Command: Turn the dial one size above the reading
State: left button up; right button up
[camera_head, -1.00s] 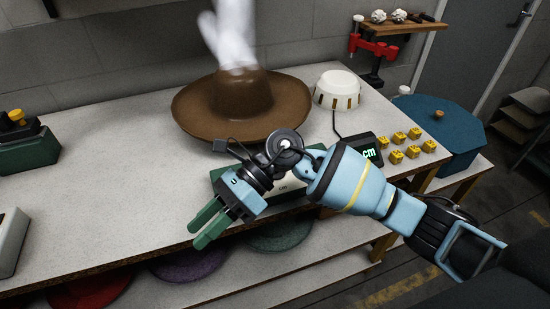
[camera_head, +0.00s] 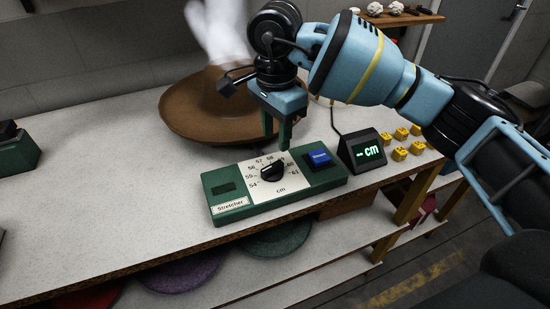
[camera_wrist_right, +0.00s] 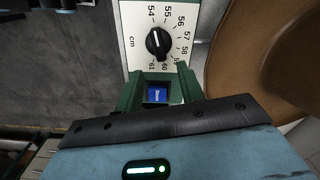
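The black dial (camera_head: 272,172) sits on the white scale plate of the green Stretcher box (camera_head: 235,208), marked 54 to 61 cm. In the right wrist view, the dial (camera_wrist_right: 157,42) lies beyond my fingertips, with a white mark on its knob; I cannot tell for sure which number it points to. The small black display (camera_head: 362,150) shows "-- cm" in green. My right gripper (camera_head: 280,140) points down above the box's back edge, behind the dial and apart from it. In the wrist view its fingers (camera_wrist_right: 160,88) are spread and empty. My left gripper is out of view.
A blue button (camera_head: 319,158) is right of the scale; it also shows between my fingers in the wrist view (camera_wrist_right: 157,95). A brown hat (camera_head: 190,115) stands behind, under white steam. Several yellow blocks (camera_head: 400,153) lie right of the display.

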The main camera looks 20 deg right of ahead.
aim_at(276, 164)
jog(key=shift+f, duration=3.8)
grip_shut()
